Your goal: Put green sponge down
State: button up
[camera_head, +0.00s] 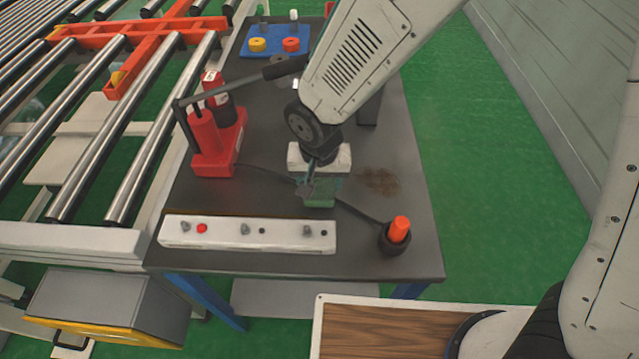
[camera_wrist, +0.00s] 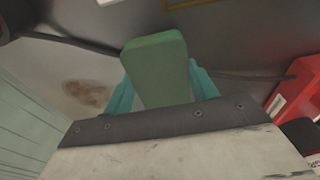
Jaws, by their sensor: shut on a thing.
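In the wrist view the green sponge (camera_wrist: 156,72) sits between the two teal fingers of my gripper (camera_wrist: 160,88), which is shut on it. In the head view my gripper (camera_head: 319,188) points down over the dark grey table (camera_head: 390,250), right of the red device. The sponge is mostly hidden there by the gripper, and I cannot tell whether it touches the table. A brown stain (camera_head: 380,181) lies on the table just right of the gripper.
A white panel with knobs (camera_head: 270,236) lies along the table's front. A black holder with an orange top (camera_head: 397,236) stands front right. A red device (camera_head: 212,150) stands left, and a blue tray (camera_head: 270,48) lies at the back. A dark cable crosses the table behind the panel.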

aim_at(319, 189)
jog(key=shift+f, duration=0.8)
jog(key=shift+f, duration=0.15)
jog(key=o, duration=0.9)
jog(key=shift+o, duration=0.2)
notch_tip(319, 189, up, 12)
jog(key=s, duration=0.1)
jog(key=shift+s, duration=0.25)
